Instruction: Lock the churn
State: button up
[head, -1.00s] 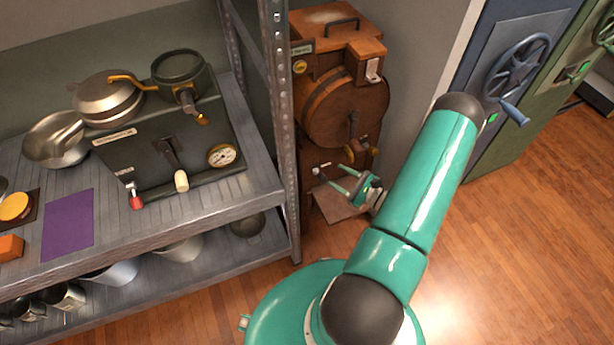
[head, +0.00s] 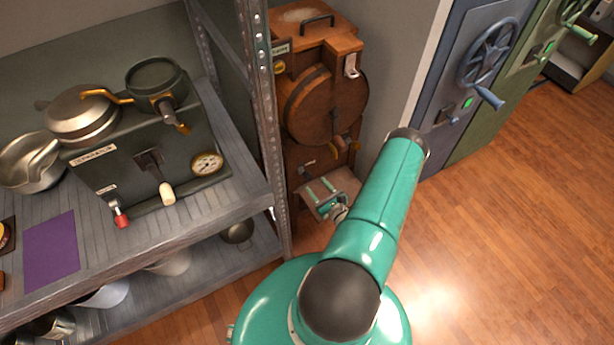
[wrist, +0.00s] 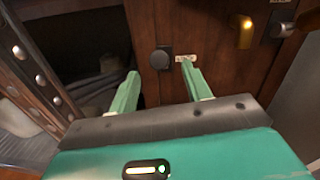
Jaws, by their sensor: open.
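The churn (head: 322,105) is a reddish-brown wooden machine with a round drum front, standing between the metal shelf and the wall. A crank handle hangs on its front, and a pale latch (head: 351,66) sits high on its right side. My gripper (head: 320,188) is open and empty, low in front of the churn. In the wrist view my gripper (wrist: 163,80) has its two green fingers spread toward the wooden panel. A dark round knob (wrist: 161,58) lies between the fingertips in that picture, with a small pale metal plate (wrist: 184,62) beside the right finger. Contact cannot be told.
A metal shelf (head: 235,205) stands close on the left, its upright (head: 262,120) beside the churn. It holds a separator box (head: 140,160) and pans. A blue cabinet (head: 445,110) with a handwheel stands right. Wooden floor (head: 500,220) is open at the right.

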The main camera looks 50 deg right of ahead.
aim_at(310, 178)
jog(key=x, duration=0.6)
jog(key=shift+w+a, duration=0.1)
jog(key=shift+w, duration=0.1)
grip_shut()
